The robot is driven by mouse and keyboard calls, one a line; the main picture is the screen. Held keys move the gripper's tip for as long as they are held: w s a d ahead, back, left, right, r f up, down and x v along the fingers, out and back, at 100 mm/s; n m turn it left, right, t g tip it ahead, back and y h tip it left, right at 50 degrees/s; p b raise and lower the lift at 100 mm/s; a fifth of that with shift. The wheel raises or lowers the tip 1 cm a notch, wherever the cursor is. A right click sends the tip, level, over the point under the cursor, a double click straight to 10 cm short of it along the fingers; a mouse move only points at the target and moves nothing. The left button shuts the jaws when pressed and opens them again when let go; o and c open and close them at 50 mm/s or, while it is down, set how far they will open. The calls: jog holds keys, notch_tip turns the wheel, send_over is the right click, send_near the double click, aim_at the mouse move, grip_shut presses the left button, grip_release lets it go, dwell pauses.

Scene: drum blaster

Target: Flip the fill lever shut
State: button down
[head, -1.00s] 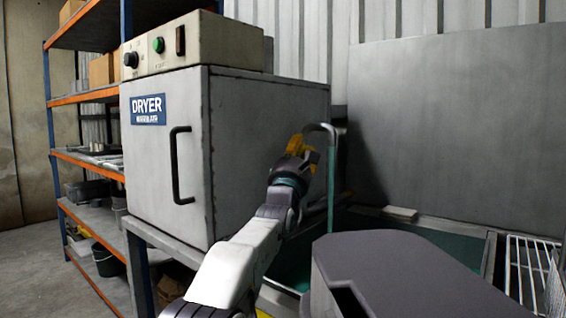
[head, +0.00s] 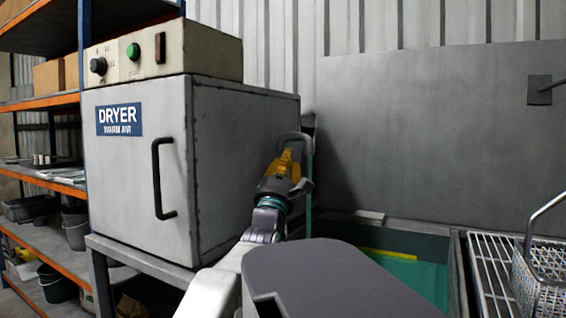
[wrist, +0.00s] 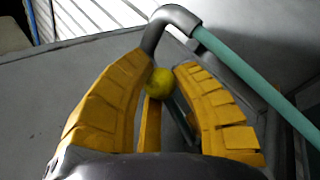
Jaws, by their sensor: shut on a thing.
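A grey bent spout (wrist: 168,22) on a teal pipe (wrist: 245,75) rises just beyond the fingertips. In the head view my gripper (head: 287,163) is beside the dryer's right side, in front of the pipe's grey bend (head: 303,137). The lever is hidden there behind the gripper.
The grey dryer (head: 140,170) stands close on the left, on a metal stand. A dark green tank (head: 425,277) with a yellow strip lies to the right. A wire rack (head: 490,265) and a wire basket (head: 540,280) are at the far right. Shelves (head: 40,180) stand at left.

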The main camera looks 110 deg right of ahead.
jog(key=shift+d+f, duration=0.15)
jog(key=shift+f, duration=0.15)
jog(key=c, duration=1.3)
grip_release()
jog(key=shift+o, duration=0.3)
jog(key=shift+r, duration=0.15)
jog(key=w+a+f, duration=0.1)
jog(key=w+a, duration=0.3)
jog(key=a, duration=0.3)
jog(key=w+a+f, duration=0.2)
jog(key=w+a, duration=0.2)
jog(key=a, duration=0.2)
jog(key=shift+w+a, duration=0.25)
jog(key=shift+a, duration=0.1)
